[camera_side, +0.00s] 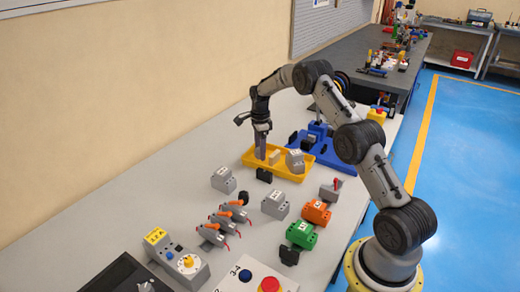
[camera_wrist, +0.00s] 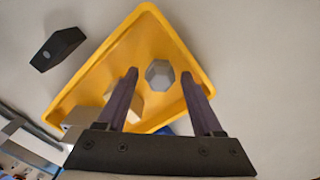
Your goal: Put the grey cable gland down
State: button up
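The grey cable gland (camera_wrist: 160,74) is a small hexagonal piece. In the wrist view it appears over the floor of the yellow tray (camera_wrist: 108,66), between my two fingers, with a gap showing on each side. I cannot tell whether it touches the tray floor. My gripper (camera_wrist: 160,75) is open. In the side view my gripper (camera_side: 261,157) points down into the left part of the yellow tray (camera_side: 284,175). The gland cannot be made out in the side view.
A beige block (camera_side: 274,157) and a grey block (camera_side: 295,161) are in the tray. A black piece (camera_side: 264,175) stands just outside its front edge. A blue fixture (camera_side: 325,155) is behind on the right. Several grey, orange and green parts stand nearer on the table.

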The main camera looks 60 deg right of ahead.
jog(key=shift+r, duration=0.15)
notch_tip(320, 180, up, 12)
jog(key=s+a+r+n+t, duration=0.3)
jog(key=s+a+r+n, duration=1)
jog(key=a+r, duration=0.45)
jog(key=s+a+f+n+t, duration=0.1)
jog(key=s+a+n, duration=0.4)
jog(key=s, duration=0.6)
jog(key=s+a+f+n+t, duration=0.1)
jog(key=s+a+f+n, duration=0.3)
jog(key=s+n, duration=0.3)
jog(key=s+a, duration=0.1)
jog(key=s, duration=0.2)
jog(key=shift+s+n+t, duration=0.3)
jog(key=shift+s+n, duration=0.05)
jog(key=shift+n, duration=0.05)
